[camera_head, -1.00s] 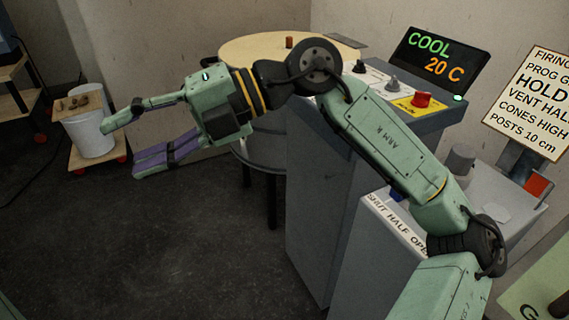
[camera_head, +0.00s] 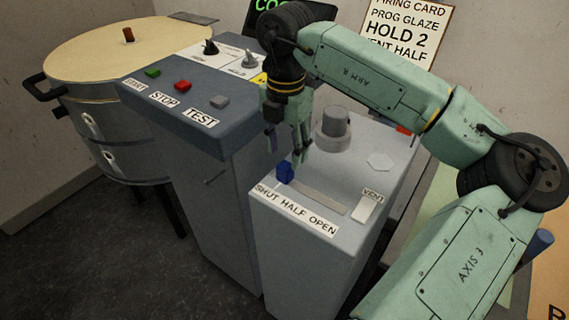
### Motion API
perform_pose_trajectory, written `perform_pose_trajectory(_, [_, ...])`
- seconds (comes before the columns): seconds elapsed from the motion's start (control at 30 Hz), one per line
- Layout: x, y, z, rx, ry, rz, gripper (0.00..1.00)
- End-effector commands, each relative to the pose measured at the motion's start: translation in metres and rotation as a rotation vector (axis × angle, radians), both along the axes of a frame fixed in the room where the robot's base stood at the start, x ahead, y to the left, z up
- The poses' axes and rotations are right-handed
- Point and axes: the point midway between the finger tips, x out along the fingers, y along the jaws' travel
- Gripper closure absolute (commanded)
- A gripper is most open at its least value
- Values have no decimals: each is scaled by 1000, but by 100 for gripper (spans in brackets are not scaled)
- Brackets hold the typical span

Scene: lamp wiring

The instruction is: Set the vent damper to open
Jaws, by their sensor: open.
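The vent damper is a blue slider knob (camera_head: 285,172) in a slot (camera_head: 320,198) on top of a grey cabinet (camera_head: 352,178). The knob stands at the left end of the slot, by the word SHUT on the label strip (camera_head: 296,210), which reads SHUT HALF OPEN from left to right. A small VENT label (camera_head: 372,196) lies past the slot's right end. My gripper (camera_head: 288,150) points down just above and behind the knob, with its fingers apart and nothing visible between them. I cannot tell whether a fingertip touches the knob.
A grey round knob (camera_head: 335,128) stands on the same top, close right of my gripper. The control desk (camera_head: 190,105) with START, STOP and TEST buttons rises at left, beside the kiln (camera_head: 100,55). A firing card (camera_head: 405,32) hangs behind and reads partly VENT HALF.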

Motion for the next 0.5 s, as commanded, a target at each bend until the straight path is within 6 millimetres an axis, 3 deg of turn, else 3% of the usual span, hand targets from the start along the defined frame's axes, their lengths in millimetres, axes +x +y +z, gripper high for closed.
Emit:
perform_pose_trajectory(0.2, [-1, 1, -38, 4, 2, 3, 53])
perform_pose_trajectory(0.5, [-1, 1, -61, 2, 0, 3, 53])
